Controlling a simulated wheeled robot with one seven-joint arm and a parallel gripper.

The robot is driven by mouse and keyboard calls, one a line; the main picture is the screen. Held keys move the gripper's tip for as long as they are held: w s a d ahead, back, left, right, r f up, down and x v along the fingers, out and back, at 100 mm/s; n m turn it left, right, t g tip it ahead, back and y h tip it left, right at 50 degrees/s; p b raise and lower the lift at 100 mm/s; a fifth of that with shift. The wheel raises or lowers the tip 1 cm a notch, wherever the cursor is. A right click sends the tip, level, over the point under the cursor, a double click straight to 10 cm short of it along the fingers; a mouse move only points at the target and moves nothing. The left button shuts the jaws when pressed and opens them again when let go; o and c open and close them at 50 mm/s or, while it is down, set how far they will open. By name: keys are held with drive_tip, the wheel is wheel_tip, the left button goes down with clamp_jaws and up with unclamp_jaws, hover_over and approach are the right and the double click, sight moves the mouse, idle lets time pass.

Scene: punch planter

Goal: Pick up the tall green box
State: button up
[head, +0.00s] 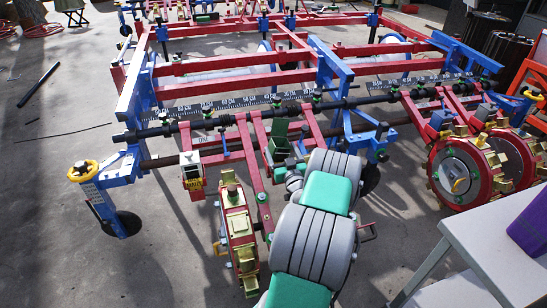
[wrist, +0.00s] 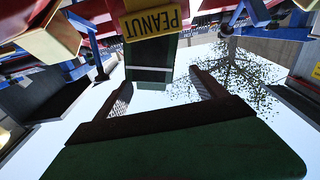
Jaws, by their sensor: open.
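The tall green box (head: 278,142) is dark green and stands on the red and blue planter frame (head: 228,77), just beyond the end of my arm in the head view. In the head view my arm hides the fingers and part of the box's surroundings. Whether a finger touches the box I cannot tell.
Another small box with a yellow label (head: 194,184) hangs on the frame to the left. Red bars and a gold and red planter unit (head: 237,228) stand close to my arm. A white table (head: 500,235) with a purple object (head: 529,226) is at right.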

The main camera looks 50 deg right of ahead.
sight(277, 158)
drive_tip(key=shift+g, duration=0.3)
drive_tip(key=f, duration=0.2)
drive_tip(key=a+f, duration=0.1)
drive_tip(key=f, duration=0.1)
drive_tip(key=shift+w+a+f, duration=0.1)
drive_tip(key=shift+w, duration=0.1)
drive_tip(key=shift+y, duration=0.3)
drive_tip(key=w+d+f, duration=0.1)
drive_tip(key=w+d, duration=0.1)
drive_tip(key=w, duration=0.1)
drive_tip(key=w+d+f+b, duration=0.1)
drive_tip(key=d, duration=0.1)
drive_tip(key=shift+w+f, duration=0.3)
drive_tip(key=shift+f, duration=0.05)
drive_tip(key=shift+w+a+r, duration=0.15)
drive_tip(key=shift+a+r, duration=0.15)
drive_tip(key=shift+r, duration=0.35)
drive_tip(key=shift+w+a+r, duration=0.15)
drive_tip(key=shift+a+r, duration=0.1)
drive_tip(key=shift+r, duration=0.35)
drive_tip(key=shift+d+f, duration=0.25)
drive_tip(key=shift+d, duration=0.05)
drive_tip(key=shift+c, duration=0.7)
drive_tip(key=shift+r, duration=0.25)
drive_tip(key=c, duration=1.6)
wheel_tip(277, 158, up, 10)
drive_tip(key=p, duration=0.4)
